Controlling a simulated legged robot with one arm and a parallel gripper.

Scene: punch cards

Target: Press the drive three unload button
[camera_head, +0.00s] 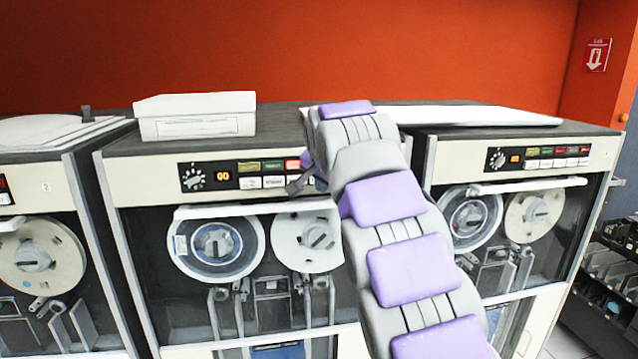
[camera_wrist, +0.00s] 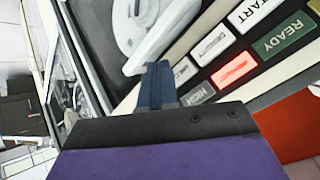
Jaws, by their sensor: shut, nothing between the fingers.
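The middle tape drive (camera_head: 150,170) has a control panel with an orange display (camera_head: 223,176) and two rows of small buttons. I cannot read its drive number. My gripper (camera_head: 298,186) is at the right end of its button rows, shut and empty, and covers part of them. In the wrist view, the shut fingers (camera_wrist: 158,85) are beside a pale button (camera_wrist: 184,70). A lit red button (camera_wrist: 234,70), another pale button (camera_wrist: 212,44), a READY button (camera_wrist: 283,36) and a START button (camera_wrist: 254,8) show there. No unload lettering is legible; contact is unclear.
A drive labelled 2 (camera_head: 45,187) stands at left, and another drive (camera_head: 530,158) at right. Shelves (camera_head: 612,270) stand at far right.

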